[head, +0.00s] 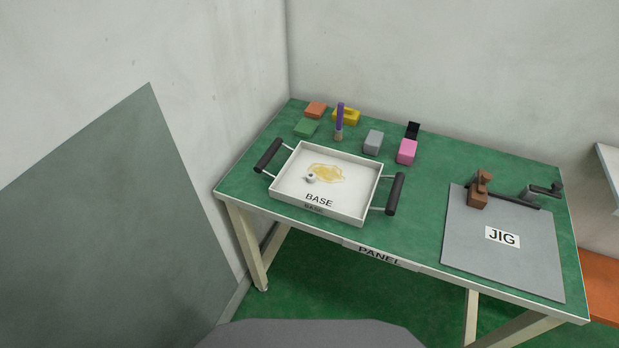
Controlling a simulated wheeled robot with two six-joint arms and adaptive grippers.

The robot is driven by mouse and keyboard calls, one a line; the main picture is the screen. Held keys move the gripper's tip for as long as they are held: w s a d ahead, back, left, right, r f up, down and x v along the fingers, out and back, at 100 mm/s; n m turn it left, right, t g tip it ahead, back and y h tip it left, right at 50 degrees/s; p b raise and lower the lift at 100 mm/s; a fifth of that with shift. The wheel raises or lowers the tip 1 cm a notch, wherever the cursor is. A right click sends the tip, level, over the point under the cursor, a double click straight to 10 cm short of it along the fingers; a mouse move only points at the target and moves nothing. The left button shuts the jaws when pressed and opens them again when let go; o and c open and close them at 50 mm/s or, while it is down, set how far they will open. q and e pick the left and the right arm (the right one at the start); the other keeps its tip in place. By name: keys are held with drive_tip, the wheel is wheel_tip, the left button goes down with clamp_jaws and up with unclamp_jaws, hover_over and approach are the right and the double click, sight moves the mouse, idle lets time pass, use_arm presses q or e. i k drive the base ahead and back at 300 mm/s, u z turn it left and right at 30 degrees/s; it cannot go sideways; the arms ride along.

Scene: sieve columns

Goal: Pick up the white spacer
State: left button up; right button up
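A small white spacer (310,177), a short ring-like piece with a dark hole, lies inside the white tray labelled BASE (288,197). It is left of the tray's middle, at the edge of a yellowish puddle-like patch (328,173) on the tray floor. The tray stands on the green table (410,241) and has a dark handle on its left and right sides. Neither of my grippers is in view.
Behind the tray stand orange (316,110), green (305,128), yellow (346,115), grey (373,141), pink (407,151) and black (413,130) blocks and a purple-handled brush (340,120). A grey JIG plate (478,257) with a brown block (478,196) and a clamp (535,193) lies at right.

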sight(311, 177)
drive_tip(key=z, duration=0.5)
drive_tip(key=k, duration=1.15)
drive_tip(key=z, duration=1.45)
drive_tip(key=i, duration=1.5)
drive_tip(key=u, duration=1.1)
drive_tip(key=i, duration=0.6)
drive_tip(key=u, duration=0.65)
